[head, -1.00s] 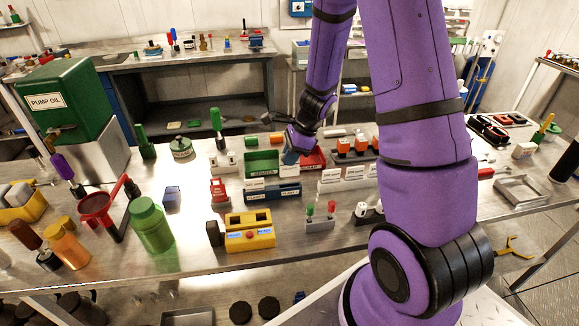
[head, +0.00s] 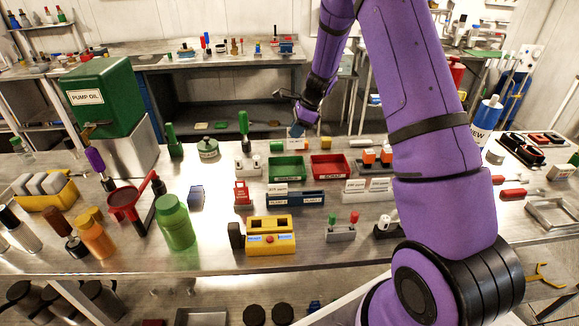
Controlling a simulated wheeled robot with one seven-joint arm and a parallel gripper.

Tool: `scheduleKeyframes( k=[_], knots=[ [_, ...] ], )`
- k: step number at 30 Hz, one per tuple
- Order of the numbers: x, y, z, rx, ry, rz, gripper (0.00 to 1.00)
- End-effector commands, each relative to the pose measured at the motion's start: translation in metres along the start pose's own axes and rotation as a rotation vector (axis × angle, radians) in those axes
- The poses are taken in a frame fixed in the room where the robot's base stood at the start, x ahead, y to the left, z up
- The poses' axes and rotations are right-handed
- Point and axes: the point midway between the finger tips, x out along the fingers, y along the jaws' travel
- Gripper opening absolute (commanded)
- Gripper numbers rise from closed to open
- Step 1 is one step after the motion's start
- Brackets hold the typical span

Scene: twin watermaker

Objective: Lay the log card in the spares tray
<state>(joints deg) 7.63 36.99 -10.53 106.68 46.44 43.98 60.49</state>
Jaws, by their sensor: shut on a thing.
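My gripper (head: 300,127) is above the workbench, just behind the green tray and the red tray. The green tray (head: 287,179) is open at the top and looks empty. Its front label is too small to read surely, but it may be the spares tray. The red tray (head: 330,178) stands to its right, labelled something like SCRAP. The held thing is clear of both trays.
Label holders and a dark blue rack (head: 295,198) stand in front of the trays. A yellow box (head: 268,247) is nearer. A green bottle (head: 175,225), a red funnel (head: 125,198) and a pump oil tank (head: 100,97) are at left. Orange-topped parts (head: 370,157) stand right.

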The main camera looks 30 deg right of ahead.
Motion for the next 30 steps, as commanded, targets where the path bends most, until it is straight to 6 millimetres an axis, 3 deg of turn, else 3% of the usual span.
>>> scheduleKeyframes(
  k=[6,14,21,30],
  knots=[
    [0.036,0.0,-0.016,0.003,0.001,0.003,0.0],
    [0.054,0.0,-0.025,0.001,0.001,0.001,0.0],
    [0.081,0.001,-0.037,0.003,0.001,0.002,0.0],
    [0.085,0.0,-0.038,0.001,0.0,0.0,0.0]
  ],
)
